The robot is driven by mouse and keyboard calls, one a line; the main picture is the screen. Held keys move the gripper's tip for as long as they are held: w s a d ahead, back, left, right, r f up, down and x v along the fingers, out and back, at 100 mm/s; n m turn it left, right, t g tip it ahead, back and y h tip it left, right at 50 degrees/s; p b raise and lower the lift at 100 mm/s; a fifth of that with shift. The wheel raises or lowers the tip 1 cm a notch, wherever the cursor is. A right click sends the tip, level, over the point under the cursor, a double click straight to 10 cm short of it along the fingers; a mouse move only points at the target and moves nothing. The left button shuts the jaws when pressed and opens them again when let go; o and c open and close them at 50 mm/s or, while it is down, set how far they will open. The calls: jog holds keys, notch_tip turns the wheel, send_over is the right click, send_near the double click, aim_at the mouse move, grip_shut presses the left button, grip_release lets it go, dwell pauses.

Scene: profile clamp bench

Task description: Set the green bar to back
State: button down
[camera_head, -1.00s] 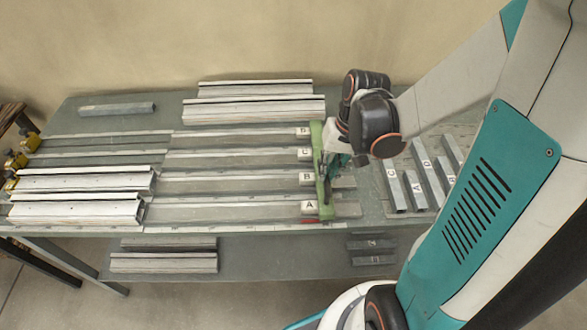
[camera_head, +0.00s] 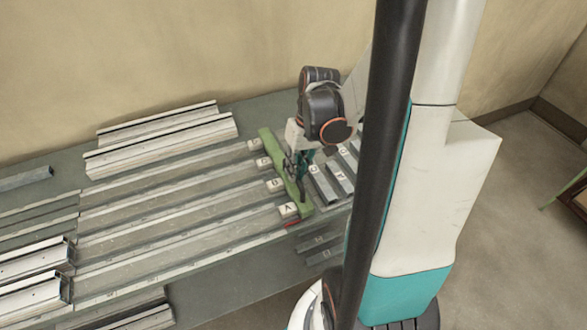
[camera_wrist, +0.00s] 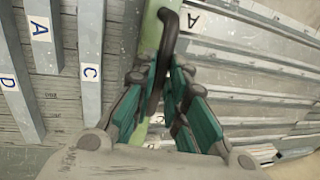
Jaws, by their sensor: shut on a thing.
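The green bar (camera_head: 271,142) lies across the bench, along the row of white blocks lettered A to D at the right ends of the rails. Block A (camera_head: 288,209) is at its near end. In the wrist view the green bar (camera_wrist: 151,32) runs top to bottom, with a black curved handle (camera_wrist: 168,32) on it. My gripper (camera_head: 297,172) is over the middle of the bar. In the wrist view my gripper (camera_wrist: 160,80) has its teal fingers closed around the handle; the exact contact is partly hidden.
Long rails (camera_head: 170,205) lie left of the bar. Pale profiles (camera_head: 160,140) lie at the back, with more at the left. Lettered grey bars (camera_head: 325,185) lie just right of my gripper. A small red part (camera_head: 292,224) shows by the bar's near end.

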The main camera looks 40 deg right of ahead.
jog(key=shift+d, duration=0.2)
jog(key=c, duration=1.6)
grip_release()
jog(key=shift+s+d, duration=0.1)
jog(key=shift+d, duration=0.05)
notch_tip(320, 180, up, 7)
jog(key=d, duration=0.1)
jog(key=shift+s+r, duration=0.2)
